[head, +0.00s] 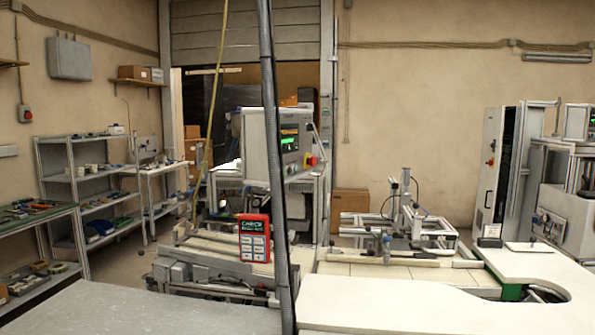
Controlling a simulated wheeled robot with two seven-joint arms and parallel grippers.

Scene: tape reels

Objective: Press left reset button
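No button that I can read as a left reset button shows in the head view. A grey control box (258,150) stands at the middle, with a lit green display (290,144) on its face. A small red and yellow button (311,160) sits at the lower right of that face. Whether a reset button is among the small controls there is too small to tell. A dark vertical hose or post (270,120) crosses in front and hides part of the box. Neither of my grippers is in view.
A white tabletop (400,304) and a grey tabletop (130,310) lie in front. A metal fixture (403,212) stands at the right. Shelves (95,175) line the left wall.

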